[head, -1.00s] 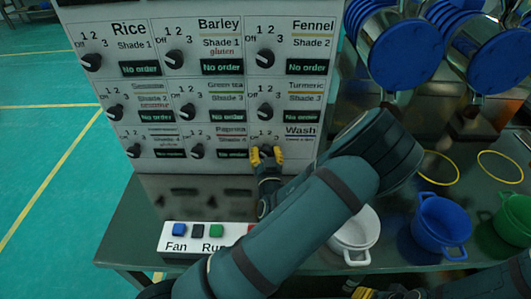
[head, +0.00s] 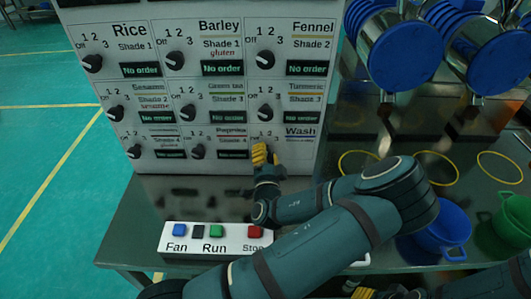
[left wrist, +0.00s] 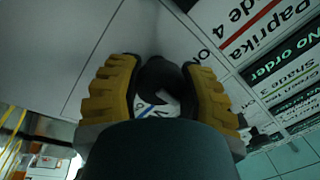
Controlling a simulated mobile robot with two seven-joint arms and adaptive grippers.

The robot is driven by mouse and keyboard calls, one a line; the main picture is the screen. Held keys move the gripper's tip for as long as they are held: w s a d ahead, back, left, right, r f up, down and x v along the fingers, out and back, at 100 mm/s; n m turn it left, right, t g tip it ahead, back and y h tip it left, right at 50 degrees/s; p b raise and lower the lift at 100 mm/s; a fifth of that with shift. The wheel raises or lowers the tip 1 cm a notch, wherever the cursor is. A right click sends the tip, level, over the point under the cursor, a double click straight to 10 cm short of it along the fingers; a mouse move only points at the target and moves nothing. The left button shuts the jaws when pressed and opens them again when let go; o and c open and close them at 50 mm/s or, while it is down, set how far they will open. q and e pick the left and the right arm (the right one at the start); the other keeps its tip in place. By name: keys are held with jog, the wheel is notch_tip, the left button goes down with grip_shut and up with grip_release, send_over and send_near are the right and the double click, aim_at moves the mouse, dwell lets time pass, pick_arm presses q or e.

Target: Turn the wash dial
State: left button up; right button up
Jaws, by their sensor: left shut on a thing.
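The wash dial is a black knob at the lower right of the white panel (head: 219,100), beside the "Wash" label (head: 300,131). In the head view my left gripper (head: 262,154) covers it. In the left wrist view the dark dial (left wrist: 160,76) sits between the two yellow fingers of my left gripper (left wrist: 160,85), which are shut on it. The fingers are rolled so that they overlap in the head view. The dial's pointer setting is hard to read. A bit of yellow at the bottom edge seems to be my right gripper (head: 363,293), mostly out of frame.
Other black dials, such as the Paprika dial (head: 198,151), are close to the left. A button box (head: 212,240) with Fan, Run and Stop stands in front. A blue pot (head: 440,228) and a green pot (head: 512,222) stand right. My left arm crosses the table's front.

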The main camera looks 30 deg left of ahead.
pick_arm(q)
jog(key=m, duration=0.6)
jog(key=shift+m+t+h, duration=0.3)
jog(key=shift+h, duration=0.1)
jog(key=m+h, duration=0.1)
jog(key=m, duration=0.4)
jog(key=shift+p, duration=0.4)
jog(key=shift+m, duration=0.3)
jog(key=o, duration=1.2)
jog(key=shift+o, duration=0.2)
jog(key=v, duration=0.7)
jog(key=shift+s, duration=0.3)
jog(key=shift+d+f, duration=0.15)
jog(key=shift+f, duration=0.05)
